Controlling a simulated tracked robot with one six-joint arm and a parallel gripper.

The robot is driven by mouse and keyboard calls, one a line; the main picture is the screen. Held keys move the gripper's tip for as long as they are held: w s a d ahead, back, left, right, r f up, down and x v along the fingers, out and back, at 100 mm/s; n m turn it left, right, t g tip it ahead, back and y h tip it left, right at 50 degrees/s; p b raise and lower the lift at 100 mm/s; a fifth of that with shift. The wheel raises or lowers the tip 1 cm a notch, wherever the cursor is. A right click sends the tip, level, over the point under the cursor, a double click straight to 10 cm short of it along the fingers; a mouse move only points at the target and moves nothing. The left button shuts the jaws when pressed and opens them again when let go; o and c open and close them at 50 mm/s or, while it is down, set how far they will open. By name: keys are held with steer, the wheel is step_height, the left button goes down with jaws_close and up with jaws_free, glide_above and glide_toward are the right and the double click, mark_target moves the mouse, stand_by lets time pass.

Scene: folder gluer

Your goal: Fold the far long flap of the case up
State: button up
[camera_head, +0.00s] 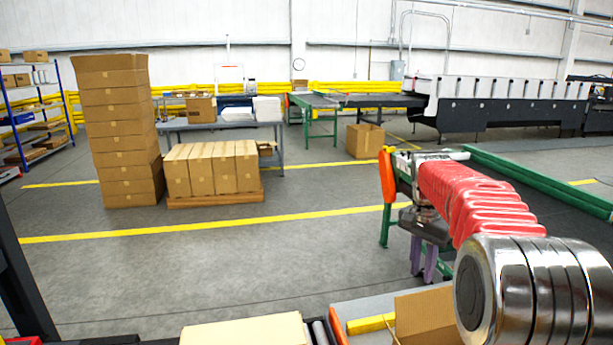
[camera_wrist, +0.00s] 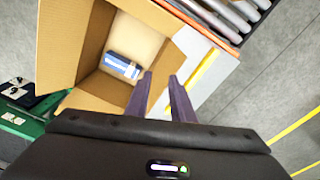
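The open case (camera_wrist: 62,45) fills the upper left of the wrist view. A blue and white item (camera_wrist: 122,66) lies inside it. Flaps stand out around the opening; I cannot tell for sure which is the far long flap. In the head view the case (camera_head: 428,312) shows at the bottom edge, partly hidden by my arm. My gripper (camera_wrist: 161,78) has its two purple fingers apart with nothing between them, at the right side of the case opening. In the head view my gripper (camera_head: 423,264) points down above and behind the case.
Another cardboard panel (camera_head: 245,331) lies at the bottom edge beside rollers (camera_head: 320,332). A yellow bar (camera_head: 370,324) is next to the case. A green-framed conveyor (camera_head: 540,178) runs at the right. Stacked cartons (camera_head: 118,130) and a pallet of cartons (camera_head: 212,170) stand across the open floor.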

steer(key=s+a+r+n+t, duration=0.1)
steer(key=s+a+r+n, duration=0.25)
steer(key=s, duration=0.45)
steer(key=s+a+r+n+t, duration=0.2)
steer(key=s+a+r, duration=0.15)
steer(key=s, duration=0.45)
steer(key=s+a+f+n+t, duration=0.1)
steer(key=s+a+f+n, duration=0.1)
steer(key=s, duration=0.6)
steer(key=s+a+f+n+t+y, duration=0.1)
steer(key=s+a+f+n, duration=0.2)
steer(key=s, duration=0.6)
steer(key=shift+a+f+n, duration=0.2)
steer(key=shift+f+n, duration=0.15)
steer(key=shift+f, duration=0.6)
steer(key=shift+s, duration=0.1)
